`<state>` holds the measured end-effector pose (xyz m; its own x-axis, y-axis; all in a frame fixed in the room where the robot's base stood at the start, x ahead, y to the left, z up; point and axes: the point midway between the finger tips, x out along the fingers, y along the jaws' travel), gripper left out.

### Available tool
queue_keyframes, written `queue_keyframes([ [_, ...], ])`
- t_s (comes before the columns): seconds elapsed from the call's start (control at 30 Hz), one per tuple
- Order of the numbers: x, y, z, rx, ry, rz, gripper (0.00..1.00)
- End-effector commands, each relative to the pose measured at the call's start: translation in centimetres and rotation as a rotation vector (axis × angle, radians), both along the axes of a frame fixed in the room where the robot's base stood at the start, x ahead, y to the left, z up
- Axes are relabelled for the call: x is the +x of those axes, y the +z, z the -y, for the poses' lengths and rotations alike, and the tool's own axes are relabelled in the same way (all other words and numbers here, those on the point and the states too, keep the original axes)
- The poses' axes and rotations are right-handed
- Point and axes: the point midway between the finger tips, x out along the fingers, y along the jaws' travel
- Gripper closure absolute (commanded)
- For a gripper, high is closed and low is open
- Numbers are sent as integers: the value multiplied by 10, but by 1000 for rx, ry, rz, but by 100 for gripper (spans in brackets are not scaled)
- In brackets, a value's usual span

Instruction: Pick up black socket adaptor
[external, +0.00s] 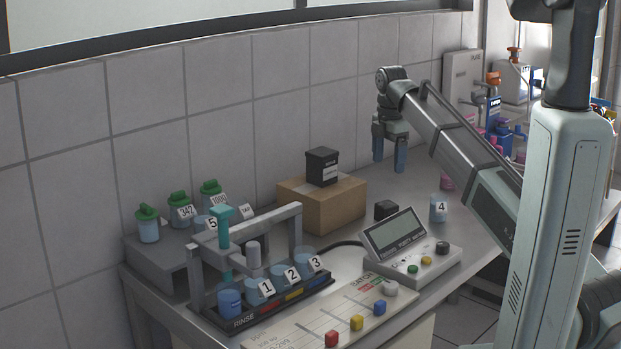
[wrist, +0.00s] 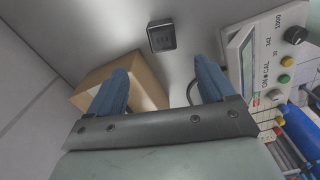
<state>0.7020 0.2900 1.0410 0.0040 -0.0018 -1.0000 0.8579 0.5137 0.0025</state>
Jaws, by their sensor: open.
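A small black block (external: 386,209), which looks like the socket adaptor, sits on the bench between the cardboard box and the meter.
A cardboard box (external: 318,205) carries a black labelled container (external: 322,167). A meter (external: 410,250) stands in front of the block, and a numbered cup (external: 438,208) stands to its right. A tube rack (external: 262,305) is at the front left. The tiled wall is behind.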

Motion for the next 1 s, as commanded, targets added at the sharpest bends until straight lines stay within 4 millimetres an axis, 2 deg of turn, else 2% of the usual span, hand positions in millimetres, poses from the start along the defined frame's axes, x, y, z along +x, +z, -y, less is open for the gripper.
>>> queue_keyframes([
  [0.17, -4, -15, -3, 2, 14, -7, 17],
  [0.53, -3, -72, -2, 1, 11, -6, 17],
  [1.0, -3, -98, 0, 1, 10, -6, 17],
])
